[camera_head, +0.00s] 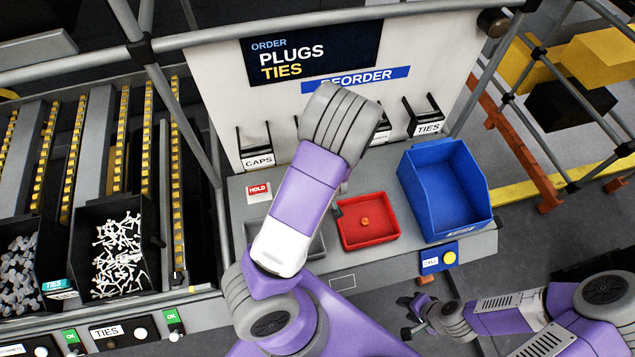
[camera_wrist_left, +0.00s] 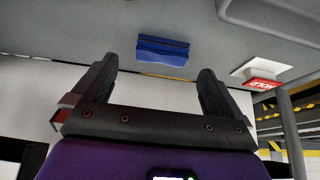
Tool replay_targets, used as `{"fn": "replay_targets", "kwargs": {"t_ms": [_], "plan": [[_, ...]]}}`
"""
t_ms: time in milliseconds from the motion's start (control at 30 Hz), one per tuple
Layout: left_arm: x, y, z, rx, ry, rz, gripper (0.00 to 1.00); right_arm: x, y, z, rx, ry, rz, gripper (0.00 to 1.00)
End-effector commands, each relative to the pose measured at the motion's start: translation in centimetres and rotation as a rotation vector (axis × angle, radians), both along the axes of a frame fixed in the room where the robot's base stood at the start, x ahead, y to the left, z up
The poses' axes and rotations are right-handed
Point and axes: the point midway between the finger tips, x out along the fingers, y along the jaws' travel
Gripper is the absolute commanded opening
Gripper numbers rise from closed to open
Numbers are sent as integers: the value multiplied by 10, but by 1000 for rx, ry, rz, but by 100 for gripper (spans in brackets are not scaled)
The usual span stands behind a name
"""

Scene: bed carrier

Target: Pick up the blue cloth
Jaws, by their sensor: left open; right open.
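A folded blue cloth (camera_wrist_left: 162,50) lies on a grey surface, upper middle of the left wrist view. I see no blue cloth in the head view, where my left arm covers part of the worktop. My left gripper (camera_wrist_left: 157,68) is open and empty, its fingers spread to either side of the cloth in the picture and apart from it. In the head view the left gripper is hidden behind its own arm. My right gripper (camera_head: 407,317) is open and empty at the lower right, off the worktop.
The worktop holds a red tray (camera_head: 347,239), a blue bin (camera_head: 424,206) and a red HOLD sign (camera_head: 258,190). A white back panel (camera_head: 222,108) with labelled holders rises behind it. Black bins of parts (camera_head: 72,238) stand left. A call box (camera_head: 430,262) is at the front.

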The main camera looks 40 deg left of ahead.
Motion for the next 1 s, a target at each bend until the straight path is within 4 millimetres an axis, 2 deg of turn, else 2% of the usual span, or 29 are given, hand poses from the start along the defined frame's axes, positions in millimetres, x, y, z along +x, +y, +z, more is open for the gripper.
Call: {"fn": "replay_targets", "kwargs": {"t_ms": [333,667,1000], "plan": [[17,27,-38,0,2,1,100,0,0,-18,0,0,0,43],[20,29,-42,0,0,-1,100,0,0,-18,0,0,0,43],[20,29,-42,0,0,-1,50,0,0,-18,0,0,0,43]]}}
